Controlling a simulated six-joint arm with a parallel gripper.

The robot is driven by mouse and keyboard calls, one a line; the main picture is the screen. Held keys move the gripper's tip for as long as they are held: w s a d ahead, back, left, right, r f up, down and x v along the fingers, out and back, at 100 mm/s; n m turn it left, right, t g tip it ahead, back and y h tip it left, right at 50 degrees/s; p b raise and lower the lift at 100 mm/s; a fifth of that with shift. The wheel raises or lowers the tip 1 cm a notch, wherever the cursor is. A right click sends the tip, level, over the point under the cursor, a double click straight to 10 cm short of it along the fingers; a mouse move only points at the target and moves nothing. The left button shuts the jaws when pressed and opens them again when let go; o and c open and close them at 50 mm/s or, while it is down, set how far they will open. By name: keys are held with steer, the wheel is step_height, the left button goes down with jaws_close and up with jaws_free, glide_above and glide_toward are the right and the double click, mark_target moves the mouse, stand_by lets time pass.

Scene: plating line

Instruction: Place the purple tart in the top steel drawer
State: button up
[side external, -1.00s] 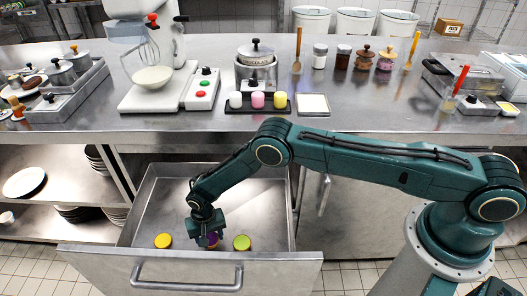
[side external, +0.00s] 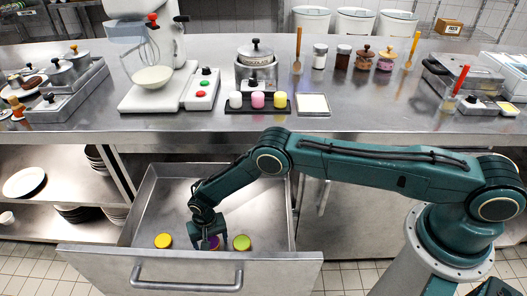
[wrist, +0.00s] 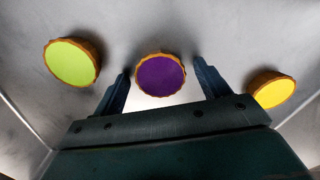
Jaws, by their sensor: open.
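The purple tart (wrist: 160,75) lies in the open top steel drawer (side external: 172,208), between a yellow tart (side external: 163,241) and a green tart (side external: 242,243). In the side view the purple tart (side external: 212,243) is partly hidden by my gripper (side external: 207,240). My gripper is down inside the drawer, over the purple tart. In the wrist view my gripper's two fingers (wrist: 162,85) stand apart on either side of the purple tart, with a gap visible at each side. The green tart (wrist: 72,62) is to the left there and the yellow tart (wrist: 272,90) to the right.
The drawer's front wall (side external: 190,270) stands close in front of the tarts. The back of the drawer is bare. Above it is the steel counter (side external: 390,115) with a mixer (side external: 150,70), a black tray of small cups (side external: 257,105) and jars.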

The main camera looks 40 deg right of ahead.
steer(key=shift+r, duration=0.2)
step_height(320, 180, up, 12)
stand_by(0.9)
steer(key=shift+r, duration=0.1)
stand_by(0.4)
